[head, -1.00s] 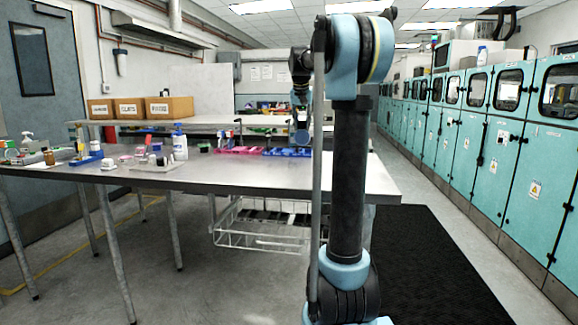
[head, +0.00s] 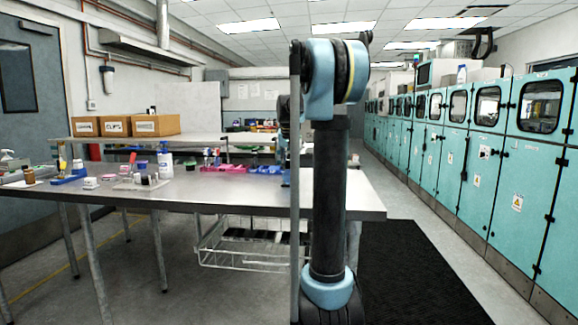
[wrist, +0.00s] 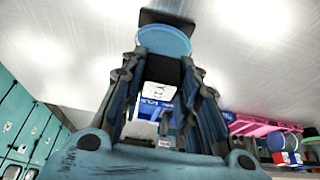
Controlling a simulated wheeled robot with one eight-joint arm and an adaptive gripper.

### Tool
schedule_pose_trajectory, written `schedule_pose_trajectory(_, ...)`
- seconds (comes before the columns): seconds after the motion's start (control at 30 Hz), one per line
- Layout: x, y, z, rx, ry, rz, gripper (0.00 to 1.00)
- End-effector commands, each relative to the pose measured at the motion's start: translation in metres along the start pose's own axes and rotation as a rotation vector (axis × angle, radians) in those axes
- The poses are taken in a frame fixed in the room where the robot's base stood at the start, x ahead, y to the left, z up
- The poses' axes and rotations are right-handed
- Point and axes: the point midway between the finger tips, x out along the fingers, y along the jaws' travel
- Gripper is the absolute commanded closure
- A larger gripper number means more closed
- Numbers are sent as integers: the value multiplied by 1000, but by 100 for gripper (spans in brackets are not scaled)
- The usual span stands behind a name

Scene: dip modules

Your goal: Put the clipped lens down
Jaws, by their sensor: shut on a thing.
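In the wrist view, my gripper (wrist: 163,66) is shut on the clipped lens, a pale blue disc (wrist: 164,40) with a dark clip (wrist: 163,70) between the fingertips. A dark flat piece (wrist: 166,20) shows just beyond the disc; I cannot tell whether it is part of the clip or a shadow. Bare brushed steel of the table (wrist: 80,45) fills the view around the lens. I cannot tell whether the lens touches it. In the head view, my arm hides the gripper and lens at the right part of the steel table (head: 250,195).
A pink bin (head: 223,168) and a blue bin (head: 265,169) stand along the table's back edge. Bottles, a tray (head: 140,183) and small items crowd its left part. The front right of the tabletop is clear. Teal cabinets (head: 455,150) line the right.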

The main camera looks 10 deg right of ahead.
Motion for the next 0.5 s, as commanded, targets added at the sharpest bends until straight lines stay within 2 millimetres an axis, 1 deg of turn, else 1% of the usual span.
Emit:
schedule_pose_trajectory(0.13, 1, 0, 0, 0, 0, 0, 100)
schedule_pose_trajectory(0.17, 1, 0, 0, 0, 0, 0, 66)
schedule_pose_trajectory(0.2, 1, 0, 0, 0, 0, 0, 57)
schedule_pose_trajectory(0.23, 1, 0, 0, 0, 0, 0, 51)
schedule_pose_trajectory(0.5, 1, 0, 0, -1, 0, 0, 51)
